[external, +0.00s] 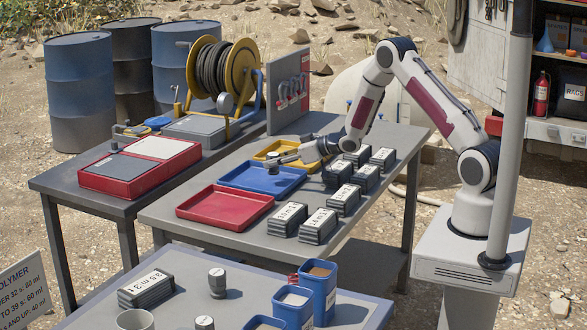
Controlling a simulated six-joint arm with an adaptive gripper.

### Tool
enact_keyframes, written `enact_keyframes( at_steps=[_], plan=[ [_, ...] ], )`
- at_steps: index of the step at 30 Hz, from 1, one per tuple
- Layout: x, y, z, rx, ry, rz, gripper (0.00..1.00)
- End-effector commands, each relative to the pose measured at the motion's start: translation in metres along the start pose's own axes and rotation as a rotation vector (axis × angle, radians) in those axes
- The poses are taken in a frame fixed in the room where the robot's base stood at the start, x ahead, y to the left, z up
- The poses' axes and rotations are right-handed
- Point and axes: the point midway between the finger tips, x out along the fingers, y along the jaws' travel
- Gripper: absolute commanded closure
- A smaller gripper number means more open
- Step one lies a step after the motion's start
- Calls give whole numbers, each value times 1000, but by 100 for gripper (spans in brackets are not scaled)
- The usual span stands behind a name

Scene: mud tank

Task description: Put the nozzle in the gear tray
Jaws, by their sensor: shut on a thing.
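My gripper (279,161) reaches left from the wrist, low over the trays on the middle table. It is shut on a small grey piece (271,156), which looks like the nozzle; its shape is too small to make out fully. The piece shows above the blue tray (240,184), near its far edge and the yellow tray (266,147) behind. I cannot tell whether it touches either tray. A red tray (225,222) lies nearer the front. No readable label shows which is the gear tray.
Several labelled dark blocks (318,226) stand right of the trays, some beneath my forearm. A grey panel (288,92) rises behind the yellow tray. A hose reel (212,70) and red case (140,168) occupy the left table. Blue containers (317,290) stand on the front table.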

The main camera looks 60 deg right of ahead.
Motion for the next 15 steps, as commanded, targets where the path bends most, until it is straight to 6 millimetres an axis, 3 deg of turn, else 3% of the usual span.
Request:
enact_keyframes(
  at_steps=[9,15],
  plan=[
    [10,0,26,2,-1,0,95],
    [14,0,32,0,1,0,95]
  ],
)
